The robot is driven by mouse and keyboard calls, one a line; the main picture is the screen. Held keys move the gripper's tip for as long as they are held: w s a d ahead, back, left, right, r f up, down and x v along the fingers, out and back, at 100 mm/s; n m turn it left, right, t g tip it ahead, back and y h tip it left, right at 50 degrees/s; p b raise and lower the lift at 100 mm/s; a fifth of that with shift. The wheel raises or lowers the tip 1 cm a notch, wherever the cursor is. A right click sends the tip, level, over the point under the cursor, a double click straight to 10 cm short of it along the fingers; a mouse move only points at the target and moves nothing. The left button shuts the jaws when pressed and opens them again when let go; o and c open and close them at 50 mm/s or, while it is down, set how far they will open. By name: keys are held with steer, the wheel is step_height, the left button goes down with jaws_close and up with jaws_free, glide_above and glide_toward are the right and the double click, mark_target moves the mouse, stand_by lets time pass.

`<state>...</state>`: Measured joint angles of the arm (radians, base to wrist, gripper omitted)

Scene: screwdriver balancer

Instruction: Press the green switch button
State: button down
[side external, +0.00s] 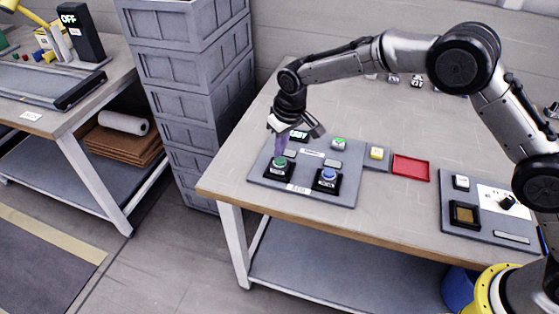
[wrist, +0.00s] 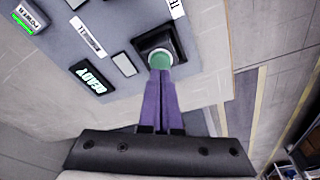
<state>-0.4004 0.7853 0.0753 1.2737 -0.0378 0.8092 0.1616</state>
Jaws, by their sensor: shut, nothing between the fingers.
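The green switch button (side external: 280,162) is a round cap in a black square housing at the left end of a grey panel (side external: 331,197). In the wrist view the green button (wrist: 159,59) shows just past my fingertips, partly covered by them. My gripper (side external: 280,153) has purple fingers, closed together, pointing down at the button. The fingertips (wrist: 160,72) overlap the near side of the cap in the wrist view. I cannot tell whether they touch it or hover just above it.
A blue button (side external: 328,175) in a black housing stands to the right on the same panel. A READY display (wrist: 91,82) is behind my gripper. A smaller green button (side external: 338,142), a yellow button (side external: 376,153) and a red tray (side external: 411,168) are further right.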

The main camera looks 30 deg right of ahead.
steer(key=shift+x, duration=0.9)
stand_by(0.6)
steer(key=shift+s+r, duration=0.1)
steer(key=shift+s, duration=0.1)
steer(key=shift+w+v, duration=0.25)
steer(key=shift+v, duration=0.85)
steer(key=shift+w+v, duration=0.2)
steer(key=shift+v, duration=0.95)
steer(key=shift+w+v, duration=0.25)
steer(key=shift+v, duration=0.85)
steer(key=shift+a+r, duration=0.15)
steer(key=shift+r, duration=0.05)
steer(key=w+v, duration=0.1)
steer(key=v, duration=0.5)
glide_above(280, 160)
